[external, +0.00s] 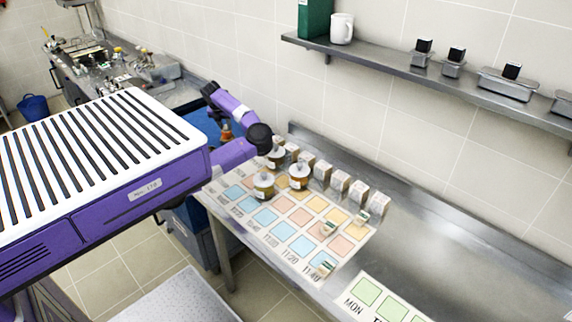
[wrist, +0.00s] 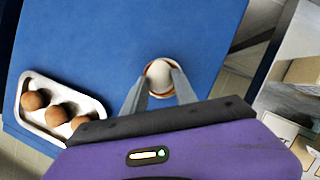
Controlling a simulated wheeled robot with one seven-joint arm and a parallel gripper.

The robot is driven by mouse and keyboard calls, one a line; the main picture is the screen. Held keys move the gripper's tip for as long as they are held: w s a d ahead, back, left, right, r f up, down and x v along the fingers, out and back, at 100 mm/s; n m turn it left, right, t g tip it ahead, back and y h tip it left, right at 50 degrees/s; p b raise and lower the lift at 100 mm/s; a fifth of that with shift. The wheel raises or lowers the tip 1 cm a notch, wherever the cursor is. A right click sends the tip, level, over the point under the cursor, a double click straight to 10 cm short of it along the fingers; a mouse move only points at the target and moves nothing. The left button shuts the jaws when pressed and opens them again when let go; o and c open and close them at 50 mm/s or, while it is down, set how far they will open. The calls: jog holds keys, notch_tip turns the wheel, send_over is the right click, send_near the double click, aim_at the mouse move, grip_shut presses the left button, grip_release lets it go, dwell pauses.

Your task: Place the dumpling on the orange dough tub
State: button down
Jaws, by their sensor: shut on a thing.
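The dumpling (wrist: 159,73), pale and round, sits between the two grey fingers of my gripper (wrist: 159,78) in the wrist view. My gripper is shut on it. An orange rim of the dough tub (wrist: 148,67) shows around and under the dumpling. The dumpling is over the tub; I cannot tell whether it touches it. In the external view the orange tub (external: 227,134) is a small shape on the blue surface, below my arm. My fingers and the dumpling cannot be made out there.
A blue board (wrist: 100,40) lies under the tub. A white tray (wrist: 62,82) with brown round things stands at its left. In the external view, a steel counter (external: 440,255) holds a coloured chart (external: 290,248), jars (external: 299,177) and small boxes. A wall shelf (external: 400,68) is above.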

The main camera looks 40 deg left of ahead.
jog(key=c, duration=1)
grip_release()
jog(key=shift+f, duration=0.1)
jog(key=p+v, duration=0.4)
jog(key=v, duration=0.8)
jog(key=shift+a, duration=0.1)
